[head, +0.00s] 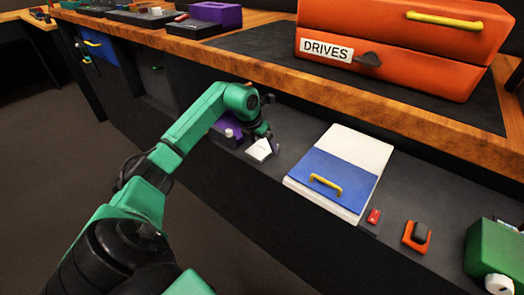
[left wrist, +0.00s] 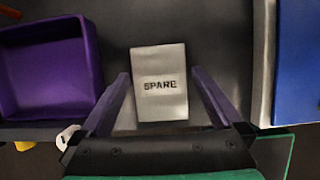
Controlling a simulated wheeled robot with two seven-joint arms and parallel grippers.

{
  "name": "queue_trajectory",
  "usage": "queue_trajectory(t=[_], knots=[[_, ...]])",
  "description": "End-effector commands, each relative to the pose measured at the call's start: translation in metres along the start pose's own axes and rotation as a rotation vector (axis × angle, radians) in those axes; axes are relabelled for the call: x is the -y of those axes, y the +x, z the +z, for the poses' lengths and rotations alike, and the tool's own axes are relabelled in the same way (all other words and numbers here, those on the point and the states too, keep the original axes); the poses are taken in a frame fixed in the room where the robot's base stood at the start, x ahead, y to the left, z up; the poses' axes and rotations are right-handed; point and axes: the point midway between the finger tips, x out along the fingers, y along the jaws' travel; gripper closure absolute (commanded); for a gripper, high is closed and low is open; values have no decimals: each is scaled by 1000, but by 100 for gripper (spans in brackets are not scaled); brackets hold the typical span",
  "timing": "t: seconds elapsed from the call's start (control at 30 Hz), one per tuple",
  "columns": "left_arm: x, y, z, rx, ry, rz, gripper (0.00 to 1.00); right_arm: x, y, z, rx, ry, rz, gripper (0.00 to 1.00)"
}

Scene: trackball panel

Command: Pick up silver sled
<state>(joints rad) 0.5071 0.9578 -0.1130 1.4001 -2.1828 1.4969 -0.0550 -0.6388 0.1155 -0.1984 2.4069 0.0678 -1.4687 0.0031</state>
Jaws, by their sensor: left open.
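The silver sled (left wrist: 160,105) is a flat, pale grey block lettered SPARE in the left wrist view. In the head view the sled (head: 258,152) lies on the dark lower shelf, partly hidden by my gripper. My left gripper (head: 266,141) is open and points down over it. In the left wrist view its two purple fingers stand one on each side of the block's near part, with gaps. I cannot tell how far above the block they are. My right gripper is in neither view.
A purple open bin (left wrist: 45,68) is close on the left. A white and blue box (head: 318,199) with a yellow handle is to the right. Beyond it are a red block (head: 374,216), an orange holder (head: 416,246) and a green box (head: 490,250). An orange DRIVES cabinet (head: 400,60) stands above.

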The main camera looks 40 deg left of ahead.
Motion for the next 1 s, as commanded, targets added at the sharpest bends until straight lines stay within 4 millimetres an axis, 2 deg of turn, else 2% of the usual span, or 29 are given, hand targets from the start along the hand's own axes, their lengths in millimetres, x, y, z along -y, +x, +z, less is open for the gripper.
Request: queue_trajectory(t=[0.57, 0.6, 0.67, 0.7, 0.8, 1.0], knots=[[-1, 7, -1, 3, -1, 1, 0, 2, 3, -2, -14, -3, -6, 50], [-1, 7, -1, 3, -1, 1, 8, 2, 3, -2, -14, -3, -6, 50], [-1, 7, -1, 3, -1, 1, 31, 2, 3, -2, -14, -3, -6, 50], [-1, 7, -1, 3, -1, 1, 46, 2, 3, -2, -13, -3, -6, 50], [-1, 7, -1, 3, -1, 1, 79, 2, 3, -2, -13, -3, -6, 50], [-1, 6, -1, 3, 0, 1, 79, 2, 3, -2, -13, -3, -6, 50]])
